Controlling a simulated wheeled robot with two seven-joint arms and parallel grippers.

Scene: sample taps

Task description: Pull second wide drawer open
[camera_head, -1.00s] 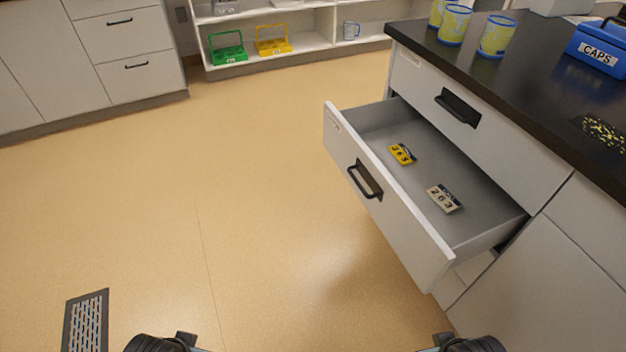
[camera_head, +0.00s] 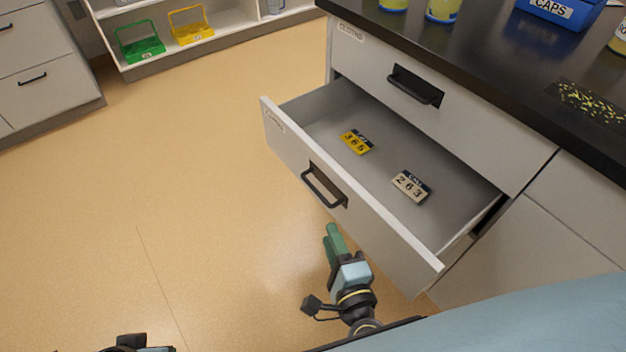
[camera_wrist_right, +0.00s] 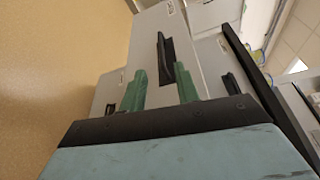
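The second wide drawer (camera_head: 385,240) of the counter cabinet stands pulled out, with its grey inside showing. Its black bar handle (camera_head: 322,188) is on the front panel and also shows in the right wrist view (camera_wrist_right: 164,58). A yellow number tag (camera_head: 356,141) and a pale number tag (camera_head: 410,185) lie in the drawer. My right gripper (camera_head: 333,238), with green fingers, is below and just short of the handle. In the right wrist view its fingers (camera_wrist_right: 160,90) are apart, with the handle ahead between them. My left arm shows only at the bottom left edge; its fingers are hidden.
The drawer above (camera_head: 440,100) is shut and has its own black handle (camera_head: 415,86). The floor left of the drawer is clear. Shelves with green and yellow carriers stand behind.

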